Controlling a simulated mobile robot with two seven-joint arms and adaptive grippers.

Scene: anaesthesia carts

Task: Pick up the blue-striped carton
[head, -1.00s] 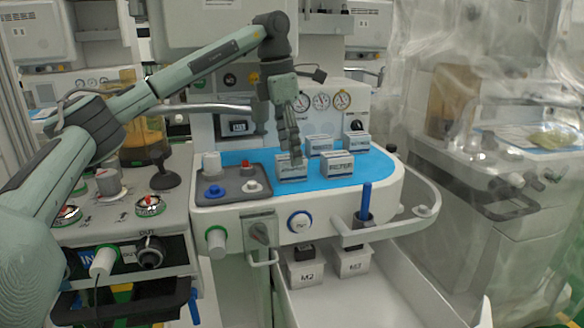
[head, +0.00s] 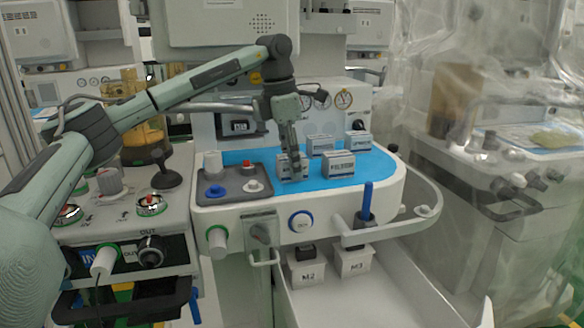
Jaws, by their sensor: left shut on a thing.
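Several small white cartons with blue-grey markings stand on the blue mat (head: 232,157) of the central cart. My left gripper (head: 293,174) points down and is shut on the left front carton (head: 282,166). The fingers cover much of that carton's front, and it appears to be still at mat level. I cannot tell whether it is clear of the mat. A second carton (head: 339,166) stands just to its right, a third (head: 320,145) behind, and a fourth (head: 358,141) at the back right. Stripe colours are too small to compare surely. My right gripper is not in view.
A grey tray (head: 232,198) with blue, red and white knobs lies left of the cartons. A blue upright handle (head: 367,197) stands at the cart's front right. A curved rail (head: 436,197) bounds the right side.

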